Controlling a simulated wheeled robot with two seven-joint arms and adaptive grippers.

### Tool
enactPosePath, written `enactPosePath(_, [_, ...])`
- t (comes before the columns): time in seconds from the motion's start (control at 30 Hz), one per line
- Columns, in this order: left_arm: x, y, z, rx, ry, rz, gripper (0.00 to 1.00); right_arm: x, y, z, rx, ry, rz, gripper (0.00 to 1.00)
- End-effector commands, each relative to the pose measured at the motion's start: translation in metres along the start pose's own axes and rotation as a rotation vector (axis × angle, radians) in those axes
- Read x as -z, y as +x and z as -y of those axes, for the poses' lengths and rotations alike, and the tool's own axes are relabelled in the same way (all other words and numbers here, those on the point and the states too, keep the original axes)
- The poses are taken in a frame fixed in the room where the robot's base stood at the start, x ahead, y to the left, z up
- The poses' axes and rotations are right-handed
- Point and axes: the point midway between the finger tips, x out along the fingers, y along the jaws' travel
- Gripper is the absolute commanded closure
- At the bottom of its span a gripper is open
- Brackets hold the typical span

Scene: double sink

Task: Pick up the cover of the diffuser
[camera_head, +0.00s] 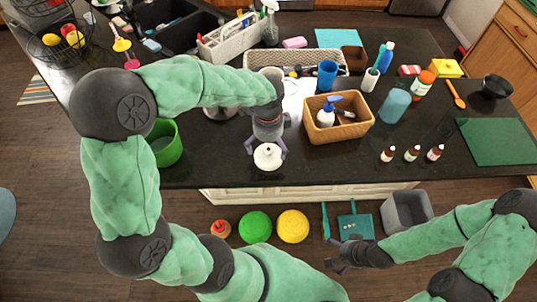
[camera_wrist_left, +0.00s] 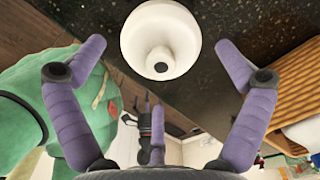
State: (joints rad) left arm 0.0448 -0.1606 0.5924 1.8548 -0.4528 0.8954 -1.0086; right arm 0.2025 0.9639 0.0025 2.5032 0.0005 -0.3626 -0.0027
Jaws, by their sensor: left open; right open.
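The white rounded diffuser cover (camera_head: 268,158), with a small top, stands near the front edge of the dark counter. In the left wrist view the cover (camera_wrist_left: 160,40) is at the top middle, with a small dark hole. Whether a separate diffuser base lies under it I cannot tell. My left gripper (camera_head: 266,150) is just above and behind the cover, its purple fingers (camera_wrist_left: 160,50) spread to either side without visible contact. My right gripper (camera_head: 336,256) is open and empty, low over the floor in front of the counter.
A green bucket (camera_head: 165,143) is to the left. Several small brown bottles (camera_head: 412,153) stand further right. Bare counter lies between cover and bottles.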

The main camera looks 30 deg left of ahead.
Motion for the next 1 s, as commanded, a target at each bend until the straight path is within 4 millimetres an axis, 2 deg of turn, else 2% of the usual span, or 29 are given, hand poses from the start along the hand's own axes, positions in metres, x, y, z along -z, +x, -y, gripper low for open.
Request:
enactPosePath(0.3, [-0.001,0.042,0.002,-0.003,0.000,0.001,0.00,0.000,0.002,-0.001,0.000,0.000,0.000,0.00])
enactPosePath(0.63, [-0.001,0.048,0.002,0.001,0.000,0.000,0.00,0.000,0.002,-0.001,0.000,0.000,0.000,0.00])
enactPosePath(0.67, [-0.001,0.048,0.002,0.001,0.000,0.000,0.06,0.000,0.002,-0.001,0.000,0.000,0.000,0.00])
enactPosePath(0.7, [-0.001,0.048,0.002,0.001,0.000,0.000,0.17,0.000,0.002,-0.001,0.000,0.000,0.000,0.00])
enactPosePath(0.8, [-0.001,0.048,0.002,0.001,0.000,0.000,0.42,0.000,0.002,-0.001,0.000,0.000,0.000,0.00])
enactPosePath(1.0, [-0.001,0.048,0.002,0.000,0.000,0.000,0.42,0.000,0.002,-0.001,0.000,0.000,0.000,0.00])
